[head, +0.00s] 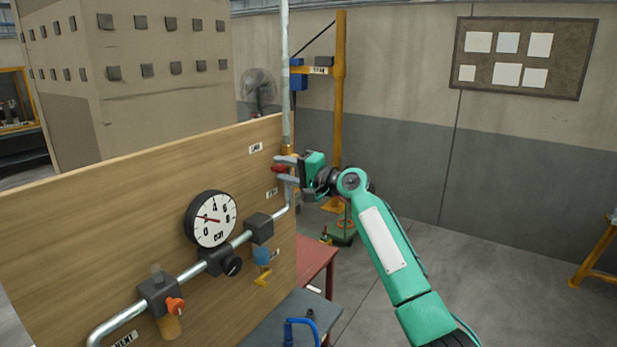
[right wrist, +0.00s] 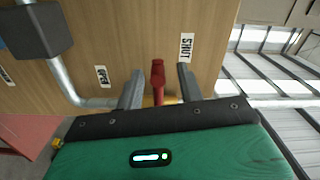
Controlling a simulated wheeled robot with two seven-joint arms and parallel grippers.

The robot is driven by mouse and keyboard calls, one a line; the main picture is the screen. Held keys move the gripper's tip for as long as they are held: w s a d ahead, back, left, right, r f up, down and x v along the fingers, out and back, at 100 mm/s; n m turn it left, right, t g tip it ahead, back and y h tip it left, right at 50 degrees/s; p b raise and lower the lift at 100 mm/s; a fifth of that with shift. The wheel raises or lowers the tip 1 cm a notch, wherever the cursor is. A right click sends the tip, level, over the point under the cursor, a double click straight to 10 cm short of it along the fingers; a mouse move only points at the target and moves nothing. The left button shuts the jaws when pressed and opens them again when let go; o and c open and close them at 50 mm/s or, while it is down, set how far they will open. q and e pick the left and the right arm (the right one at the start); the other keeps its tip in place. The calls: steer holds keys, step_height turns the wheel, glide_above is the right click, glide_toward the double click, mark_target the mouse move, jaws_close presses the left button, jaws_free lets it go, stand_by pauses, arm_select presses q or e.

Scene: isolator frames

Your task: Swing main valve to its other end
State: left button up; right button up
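The main valve's red handle (head: 278,169) is at the right end of the wooden panel, on the upright pipe. In the right wrist view the red handle (right wrist: 158,79) stands between my two fingers, with a visible gap on each side. A SHUT label (right wrist: 187,47) is above and right of it there, and an OPEN label (right wrist: 102,77) is to the left. My right gripper (head: 287,170) is open around the handle, its fingers one above the other in the head view. The valve body is mostly hidden. My left gripper is not in view.
A red table (head: 318,257) stands behind the panel. Open floor (head: 480,290) lies to the right.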

steer(key=b+v, duration=0.5)
steer(key=v, duration=0.8)
